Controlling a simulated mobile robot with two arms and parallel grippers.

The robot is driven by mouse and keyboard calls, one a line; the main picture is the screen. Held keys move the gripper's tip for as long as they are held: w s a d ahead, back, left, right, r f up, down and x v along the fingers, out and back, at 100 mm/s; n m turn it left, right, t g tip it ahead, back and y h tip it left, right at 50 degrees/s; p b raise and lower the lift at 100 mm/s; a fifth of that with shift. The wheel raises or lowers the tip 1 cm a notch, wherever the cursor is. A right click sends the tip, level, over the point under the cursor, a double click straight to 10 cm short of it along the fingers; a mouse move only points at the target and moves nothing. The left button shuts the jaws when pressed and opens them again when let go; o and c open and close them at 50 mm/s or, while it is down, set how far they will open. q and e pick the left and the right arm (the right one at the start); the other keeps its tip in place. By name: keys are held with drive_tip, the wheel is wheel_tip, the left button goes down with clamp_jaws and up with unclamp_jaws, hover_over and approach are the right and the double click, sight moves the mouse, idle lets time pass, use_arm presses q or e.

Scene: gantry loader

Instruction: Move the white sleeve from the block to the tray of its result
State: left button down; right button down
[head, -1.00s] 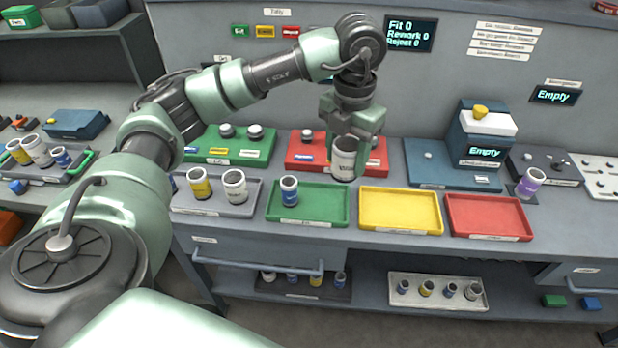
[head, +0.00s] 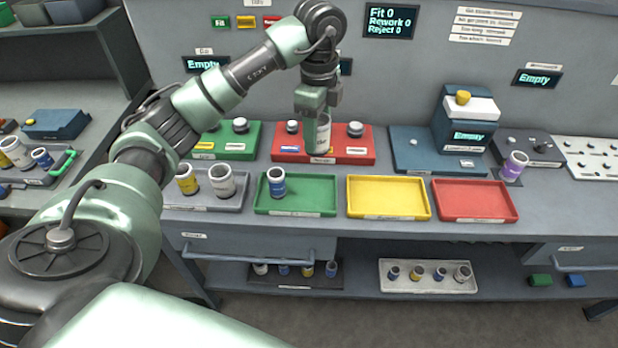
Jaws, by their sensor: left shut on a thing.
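My left gripper (head: 317,118) is shut on a white sleeve (head: 323,138), upright at the middle of the red block (head: 365,154). A peg shows on each side of it. I cannot tell whether the sleeve sits around a middle peg or just above the block. In front are a green tray (head: 296,211) with a blue sleeve (head: 277,183) in it, an empty yellow tray (head: 388,197) and an empty red tray (head: 475,200). The display (head: 390,22) reads Fit 0, Rework 0, Reject 0. My right gripper is not in view.
A grey tray (head: 205,203) at left holds a yellow sleeve (head: 187,180) and another white sleeve (head: 222,181). A green block (head: 240,148) stands left of the red block. A blue machine (head: 465,125) reading Empty and a purple sleeve (head: 514,167) are at right.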

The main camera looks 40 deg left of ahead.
use_arm(q)
wheel_tip(320, 180, down, 12)
drive_tip(key=shift+f+p, duration=0.1)
drive_tip(key=shift+p, duration=0.6)
wheel_tip(320, 180, down, 4)
drive_tip(key=shift+f+p, duration=0.1)
drive_tip(key=shift+p, duration=0.35)
drive_tip(key=shift+f, duration=0.1)
drive_tip(key=shift+f, duration=0.2)
drive_tip(key=c, duration=0.6)
unclamp_jaws()
drive_tip(key=shift+r, duration=0.1)
